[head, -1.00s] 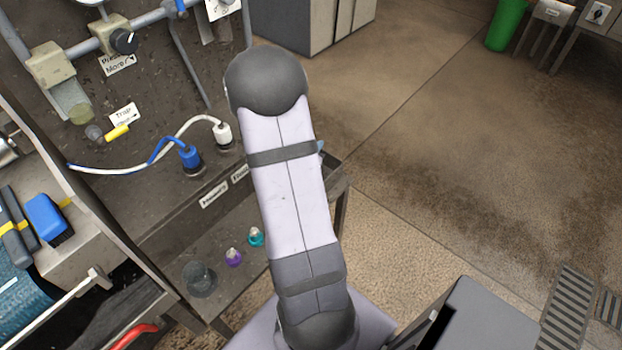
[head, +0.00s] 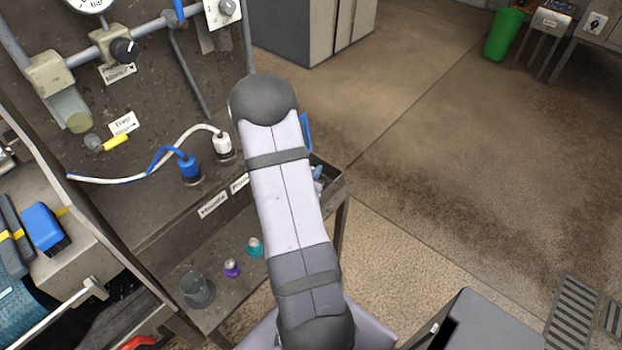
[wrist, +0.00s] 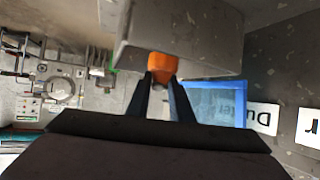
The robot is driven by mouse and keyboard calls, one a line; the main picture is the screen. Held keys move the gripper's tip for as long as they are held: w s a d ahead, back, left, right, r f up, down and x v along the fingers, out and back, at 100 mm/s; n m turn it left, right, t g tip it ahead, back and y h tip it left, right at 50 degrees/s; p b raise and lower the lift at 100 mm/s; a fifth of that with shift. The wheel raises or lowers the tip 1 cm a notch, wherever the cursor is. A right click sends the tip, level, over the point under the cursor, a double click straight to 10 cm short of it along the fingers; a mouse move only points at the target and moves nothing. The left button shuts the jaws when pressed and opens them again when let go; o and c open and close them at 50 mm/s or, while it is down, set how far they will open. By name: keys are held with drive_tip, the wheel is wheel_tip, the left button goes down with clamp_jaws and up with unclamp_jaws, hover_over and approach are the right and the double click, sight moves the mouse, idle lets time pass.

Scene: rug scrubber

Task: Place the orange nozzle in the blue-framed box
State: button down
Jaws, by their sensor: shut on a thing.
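The orange nozzle (wrist: 160,64) shows in the wrist view, held between the two dark fingertips of my gripper (wrist: 161,78), which is shut on it. A blue-framed box (wrist: 241,102) shows in the wrist view just right of the fingers, partly hidden by the right finger. In the head view, a strip of blue frame (head: 307,130) shows at the right side of my arm; my arm hides the rest. My gripper and the nozzle are hidden behind the arm in the head view.
A grey block (wrist: 185,35) is close to the nozzle in the wrist view. The workbench (head: 130,215) has white and blue cables with plugs (head: 190,170). A glass (head: 197,290) and small purple (head: 232,268) and teal (head: 255,247) bottles stand on the lower shelf. Open floor lies right.

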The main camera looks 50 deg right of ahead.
drive_tip(key=shift+f, duration=1.9)
drive_tip(key=shift+f+b, duration=0.15)
drive_tip(key=shift+b, duration=0.15)
drive_tip(key=c, duration=1.6)
unclamp_jaws()
drive_tip(key=shift+o, duration=0.2)
drive_tip(key=shift+r, duration=0.2)
drive_tip(key=p+v, duration=0.4)
drive_tip(key=v, duration=0.8)
